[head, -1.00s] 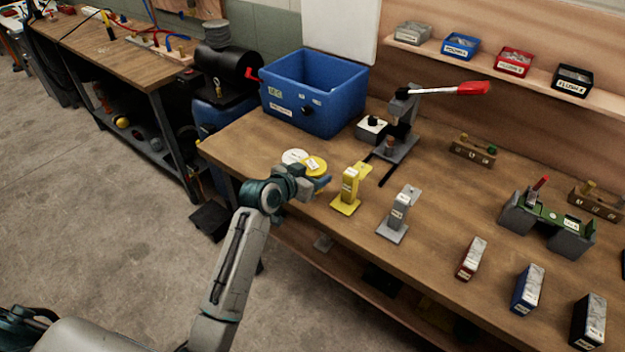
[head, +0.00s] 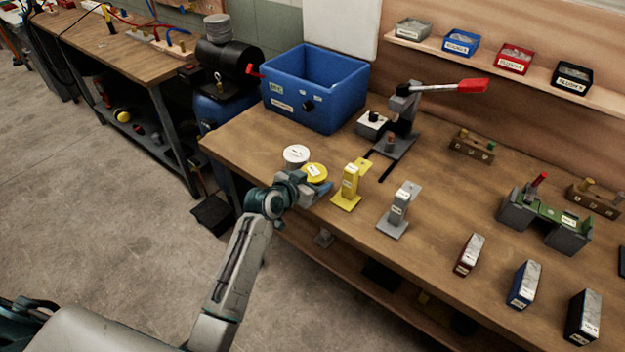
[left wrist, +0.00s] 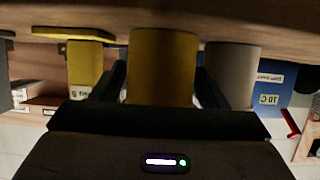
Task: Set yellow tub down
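The yellow tub (head: 315,171) is upright at the front edge of the workbench, close to the white tub (head: 296,154). My left gripper (head: 308,187) is at its near side. In the left wrist view, which is upside down, the yellow tub (left wrist: 162,66) is between the two fingers, which appear to touch its sides; the white tub (left wrist: 232,72) is beside it. The yellow tub's base appears at the bench top, but I cannot tell exact contact. My right gripper is not in view.
A yellow stand (head: 347,187) and a grey stand (head: 398,211) are to the right of the tub. A blue bin (head: 316,92) and a red-handled press (head: 403,117) stand behind. The bench top (head: 440,200) is clear right of the grey stand.

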